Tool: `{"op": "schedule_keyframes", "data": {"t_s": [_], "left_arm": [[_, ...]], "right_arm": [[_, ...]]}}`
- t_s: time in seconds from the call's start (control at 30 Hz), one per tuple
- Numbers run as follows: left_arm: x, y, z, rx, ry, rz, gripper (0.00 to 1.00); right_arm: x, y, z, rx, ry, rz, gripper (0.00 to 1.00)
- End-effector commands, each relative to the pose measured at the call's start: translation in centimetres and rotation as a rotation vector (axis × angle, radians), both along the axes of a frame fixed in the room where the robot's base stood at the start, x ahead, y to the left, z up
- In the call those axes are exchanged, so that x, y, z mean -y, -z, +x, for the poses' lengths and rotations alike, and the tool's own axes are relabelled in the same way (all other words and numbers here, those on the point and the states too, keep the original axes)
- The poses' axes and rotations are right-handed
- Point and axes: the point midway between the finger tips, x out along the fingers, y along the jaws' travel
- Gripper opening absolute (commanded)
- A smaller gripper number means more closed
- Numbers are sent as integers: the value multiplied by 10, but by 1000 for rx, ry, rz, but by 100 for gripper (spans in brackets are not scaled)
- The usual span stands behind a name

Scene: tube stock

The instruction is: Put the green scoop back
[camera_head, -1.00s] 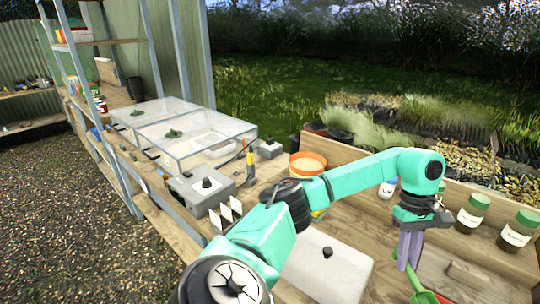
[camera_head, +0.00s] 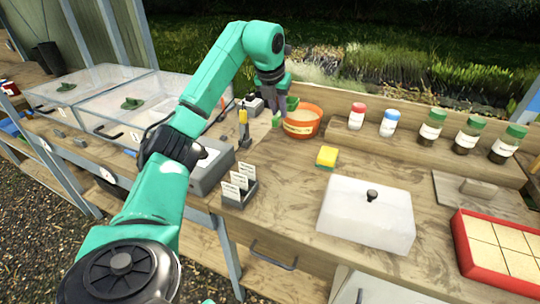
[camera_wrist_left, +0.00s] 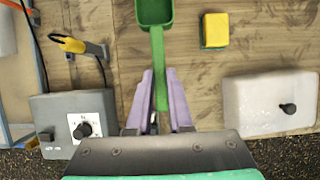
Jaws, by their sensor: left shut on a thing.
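The green scoop (camera_head: 291,103) is in my left gripper (camera_head: 279,102), beside the orange pot in the head view. In the left wrist view the scoop's bowl (camera_wrist_left: 155,12) is at the top edge, and its handle runs down between the two purple fingers. My left gripper (camera_wrist_left: 160,82) is shut on that handle. I cannot tell whether the scoop touches the pot.
A yellow-green sponge (camera_head: 327,157), a white lidded box (camera_head: 366,213) and a label holder (camera_head: 238,190) stand on the bench. A grey control box (camera_head: 205,168) and clear bins (camera_head: 150,100) are left. Several jars (camera_head: 431,127) line the back. The bench between sponge and jars is clear.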

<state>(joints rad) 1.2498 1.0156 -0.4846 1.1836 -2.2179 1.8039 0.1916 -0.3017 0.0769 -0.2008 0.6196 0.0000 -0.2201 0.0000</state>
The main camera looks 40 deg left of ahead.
Motion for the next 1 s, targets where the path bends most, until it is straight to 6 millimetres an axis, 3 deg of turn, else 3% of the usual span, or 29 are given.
{"op": "schedule_keyframes", "data": {"t_s": [0.03, 0.2, 0.4, 0.7, 0.97, 1.0], "left_arm": [[0, 21, -1, -8, 2, 1, 0], [0, 78, -2, -10, 3, 1, 0], [1, 131, -1, -5, 4, -1, 0], [1, 179, 0, -2, 5, -2, 0], [1, 181, 0, -2, 5, 0, 0], [1, 182, 0, -2, 5, 0, 23]], "right_arm": [[1, 5, 1, 1, 0, -2, 50], [6, 10, 3, 4, 1, -8, 50], [7, 9, 3, 4, 0, -9, 50], [4, 5, 3, 4, 0, -5, 50], [-2, 7, 2, 3, 1, 3, 50], [-2, 8, 2, 3, 1, 3, 50]]}}
